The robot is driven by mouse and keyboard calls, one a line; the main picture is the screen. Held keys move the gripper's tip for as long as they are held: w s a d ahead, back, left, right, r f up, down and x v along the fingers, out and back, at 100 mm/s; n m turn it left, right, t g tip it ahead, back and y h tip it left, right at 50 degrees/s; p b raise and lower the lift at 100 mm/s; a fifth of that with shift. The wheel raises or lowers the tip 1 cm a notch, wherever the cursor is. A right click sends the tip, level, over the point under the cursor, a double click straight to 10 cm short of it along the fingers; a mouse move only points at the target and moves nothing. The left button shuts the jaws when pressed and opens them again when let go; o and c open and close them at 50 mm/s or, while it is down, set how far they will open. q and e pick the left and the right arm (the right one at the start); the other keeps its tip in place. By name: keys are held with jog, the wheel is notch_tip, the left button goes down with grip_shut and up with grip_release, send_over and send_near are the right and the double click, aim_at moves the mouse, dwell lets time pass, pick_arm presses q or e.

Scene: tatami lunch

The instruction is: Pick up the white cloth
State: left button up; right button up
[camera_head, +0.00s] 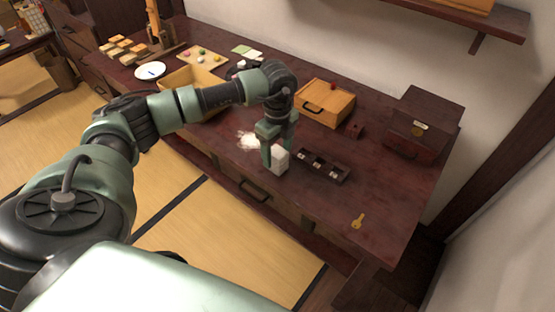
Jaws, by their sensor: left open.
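A small white upright thing (280,158) stands at the front of the dark red-brown table (385,190); it looks like the folded white cloth, but I cannot be sure. My left gripper (272,154) points down right at it, with the jaws open. One finger shows along its left side; the other finger is hard to make out. I cannot tell whether the gripper touches it. A loose white patch (247,141) lies on the table just left of the gripper. My right gripper is not in view.
A dark divided tray (322,166) lies close right of the gripper. A light wooden box (325,103) and a dark chest (424,125) stand behind. A yellow key-like piece (358,221) lies front right, with clear tabletop around it. An open wooden box (185,78) is at the left.

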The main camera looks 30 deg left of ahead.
aim_at(277, 151)
pick_arm(q)
notch_tip(277, 151, down, 2)
jog(key=shift+c, duration=0.3)
grip_shut()
jog(key=shift+r, duration=0.15)
notch_tip(277, 151, up, 20)
jog(key=shift+b, duration=0.3)
